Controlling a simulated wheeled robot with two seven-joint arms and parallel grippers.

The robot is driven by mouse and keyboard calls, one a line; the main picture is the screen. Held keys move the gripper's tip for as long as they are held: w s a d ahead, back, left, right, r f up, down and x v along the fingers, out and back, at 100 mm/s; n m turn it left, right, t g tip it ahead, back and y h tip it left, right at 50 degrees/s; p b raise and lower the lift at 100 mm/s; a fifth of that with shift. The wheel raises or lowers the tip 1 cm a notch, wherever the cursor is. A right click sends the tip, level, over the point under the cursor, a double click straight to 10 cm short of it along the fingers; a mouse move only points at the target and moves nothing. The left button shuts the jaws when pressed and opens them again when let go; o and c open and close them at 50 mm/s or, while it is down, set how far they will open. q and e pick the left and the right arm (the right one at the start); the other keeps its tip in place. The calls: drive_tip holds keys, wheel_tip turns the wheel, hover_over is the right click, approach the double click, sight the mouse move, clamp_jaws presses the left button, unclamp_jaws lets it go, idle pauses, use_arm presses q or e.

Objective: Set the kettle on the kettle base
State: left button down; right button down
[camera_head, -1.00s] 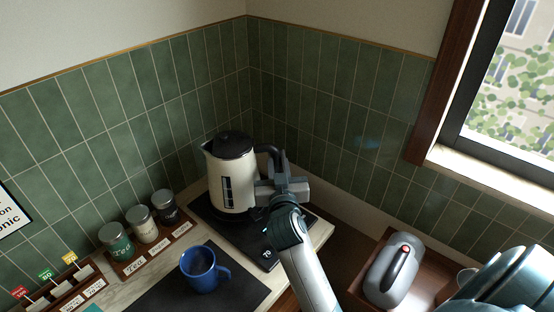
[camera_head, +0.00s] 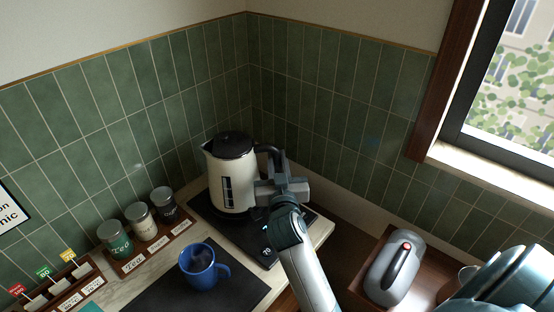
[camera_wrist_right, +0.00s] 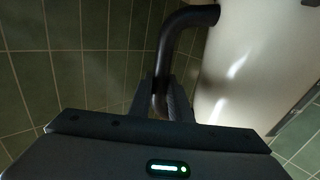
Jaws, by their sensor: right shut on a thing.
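The cream kettle (camera_head: 231,180) with a black lid and black handle stands upright over the dark kettle base (camera_head: 262,250) in the counter corner. Its underside is hidden, so I cannot tell if it touches the base or hangs just above. My right gripper (camera_head: 276,173) is shut on the kettle's handle at the right side. In the right wrist view the black handle (camera_wrist_right: 180,35) runs down between the fingers (camera_wrist_right: 164,103), with the cream body (camera_wrist_right: 235,65) to the right. My left gripper is not in view.
A blue mug (camera_head: 199,268) stands on a dark mat (camera_head: 165,290) in front of the kettle. Several jars (camera_head: 141,222) stand in a wooden rack along the left tiled wall. A grey appliance (camera_head: 393,270) sits in a wooden tray at the right.

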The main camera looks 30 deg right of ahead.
drive_tip(key=c, duration=1.9)
unclamp_jaws()
drive_tip(key=shift+r, duration=0.1)
drive_tip(key=shift+f, duration=0.25)
drive_tip(key=shift+v, duration=5.7)
drive_tip(key=shift+w+a, duration=0.1)
drive_tip(key=shift+a, duration=0.1)
drive_tip(key=shift+w+d, duration=0.1)
drive_tip(key=shift+w, duration=0.05)
drive_tip(key=shift+x, duration=3.15)
